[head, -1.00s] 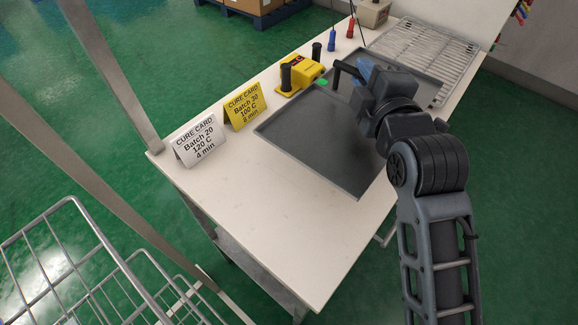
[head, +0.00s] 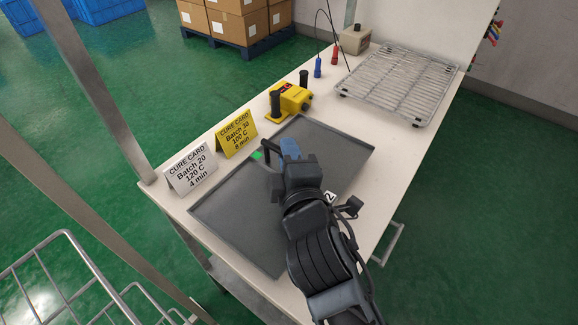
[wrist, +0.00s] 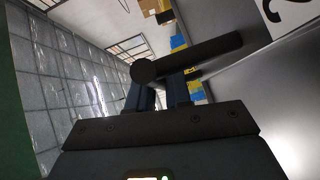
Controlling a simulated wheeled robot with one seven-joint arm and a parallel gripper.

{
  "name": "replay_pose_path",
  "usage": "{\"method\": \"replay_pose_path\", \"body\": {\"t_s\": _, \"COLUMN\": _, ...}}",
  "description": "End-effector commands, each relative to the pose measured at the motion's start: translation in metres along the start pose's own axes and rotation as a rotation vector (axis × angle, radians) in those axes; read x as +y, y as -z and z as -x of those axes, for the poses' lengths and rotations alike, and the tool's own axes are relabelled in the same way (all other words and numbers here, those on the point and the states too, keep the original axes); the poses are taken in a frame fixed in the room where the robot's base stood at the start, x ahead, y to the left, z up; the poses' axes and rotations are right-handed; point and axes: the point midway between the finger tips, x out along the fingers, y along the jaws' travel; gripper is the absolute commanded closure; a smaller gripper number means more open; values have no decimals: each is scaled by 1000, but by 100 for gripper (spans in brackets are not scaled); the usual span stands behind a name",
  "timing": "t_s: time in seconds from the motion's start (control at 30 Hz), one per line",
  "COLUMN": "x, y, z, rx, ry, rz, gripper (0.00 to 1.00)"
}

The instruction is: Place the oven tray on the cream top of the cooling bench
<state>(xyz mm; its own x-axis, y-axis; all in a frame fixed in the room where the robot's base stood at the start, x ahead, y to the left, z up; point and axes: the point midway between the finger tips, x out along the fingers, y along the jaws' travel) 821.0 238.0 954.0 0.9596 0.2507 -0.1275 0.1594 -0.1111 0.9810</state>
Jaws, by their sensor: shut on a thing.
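The oven tray (head: 230,208) is dark grey, flat and rimmed. In the head view it appears over the near part of the cream bench top (head: 370,150); I cannot tell whether it rests there or hangs just above. My gripper (head: 271,152) is at the tray's far-left side, shut on its black bar handle. The handle (wrist: 200,58) crosses between the blue-grey fingers in the wrist view, with the tray (wrist: 275,90) at the right. A white label marked 2 (head: 330,197) shows on it. My arm hides the tray's right part.
A white cure card (head: 190,168) and a yellow one (head: 236,133) stand close along the tray's left side. A yellow device (head: 292,98) with black posts is just beyond. A wire rack (head: 400,85) occupies the far bench top. Bare top lies between rack and tray.

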Motion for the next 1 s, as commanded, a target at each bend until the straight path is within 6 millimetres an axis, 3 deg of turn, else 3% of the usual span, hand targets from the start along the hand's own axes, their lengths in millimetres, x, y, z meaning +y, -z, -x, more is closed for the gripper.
{"method": "replay_pose_path", "body": {"t_s": 0.2, "x": -29, "y": -5, "z": -4, "rx": 0, "ry": 1, "rz": 0, "gripper": 100}}
{"method": "replay_pose_path", "body": {"t_s": 0.6, "x": -34, "y": -6, "z": -5, "rx": 1, "ry": -1, "rz": -1, "gripper": 100}}
{"method": "replay_pose_path", "body": {"t_s": 0.63, "x": -35, "y": -6, "z": -5, "rx": 0, "ry": 1, "rz": 0, "gripper": 80}}
{"method": "replay_pose_path", "body": {"t_s": 0.87, "x": -34, "y": -6, "z": -4, "rx": 0, "ry": 1, "rz": -1, "gripper": 57}}
{"method": "replay_pose_path", "body": {"t_s": 1.0, "x": -34, "y": -6, "z": -4, "rx": 0, "ry": 1, "rz": -1, "gripper": 56}}
